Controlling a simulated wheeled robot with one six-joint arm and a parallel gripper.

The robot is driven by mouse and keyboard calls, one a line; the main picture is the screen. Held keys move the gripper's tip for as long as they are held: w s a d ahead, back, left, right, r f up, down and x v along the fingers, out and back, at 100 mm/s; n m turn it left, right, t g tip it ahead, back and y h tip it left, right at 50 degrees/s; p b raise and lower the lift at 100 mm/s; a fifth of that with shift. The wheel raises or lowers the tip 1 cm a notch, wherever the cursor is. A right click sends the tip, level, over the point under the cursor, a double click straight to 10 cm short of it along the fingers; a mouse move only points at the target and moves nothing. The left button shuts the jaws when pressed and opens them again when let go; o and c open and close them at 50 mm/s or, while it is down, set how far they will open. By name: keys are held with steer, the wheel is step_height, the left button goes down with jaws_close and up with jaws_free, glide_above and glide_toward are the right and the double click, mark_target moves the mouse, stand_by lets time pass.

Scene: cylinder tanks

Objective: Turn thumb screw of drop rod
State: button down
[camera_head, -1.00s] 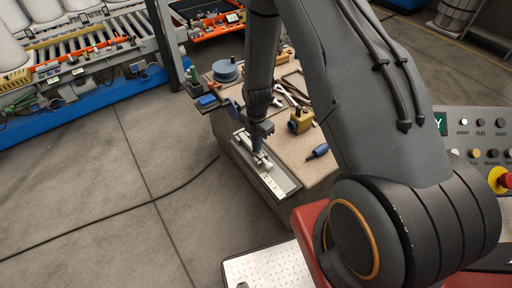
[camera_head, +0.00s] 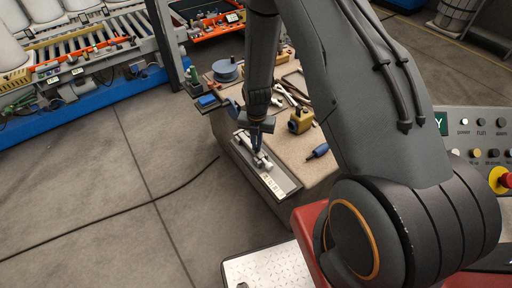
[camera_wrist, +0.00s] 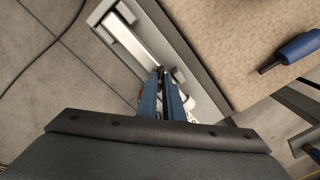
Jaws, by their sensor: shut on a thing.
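The drop rod (camera_head: 267,164) is a silver bar and fittings on a grey metal plate (camera_head: 284,184) along the near side of the workbench. In the wrist view, its pale bar (camera_wrist: 140,44) runs diagonally toward my fingertips. My gripper (camera_head: 257,151) points down at the middle of the drop rod. Its blue fingers also show in the wrist view (camera_wrist: 166,76), close together and shut on a small part at the rod. That part looks to be the thumb screw, mostly hidden between the fingers. A round silver piece of the fitting shows just right of the fingers.
On the bench top lie a blue-handled screwdriver (camera_head: 317,151), a yellow block-like tool (camera_head: 300,121), wrenches (camera_head: 290,97) and a blue round object (camera_head: 226,70). The floor left of the bench is open, with a black cable (camera_head: 120,214) across it.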

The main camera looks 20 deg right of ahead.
steer(key=shift+n, duration=1.7)
steer(key=c, duration=2)
jaws_free()
steer(key=shift+c, duration=0.2)
steer(key=shift+r+p, duration=1.4)
steer(key=shift+r, duration=1.15)
steer(key=shift+c, duration=0.3)
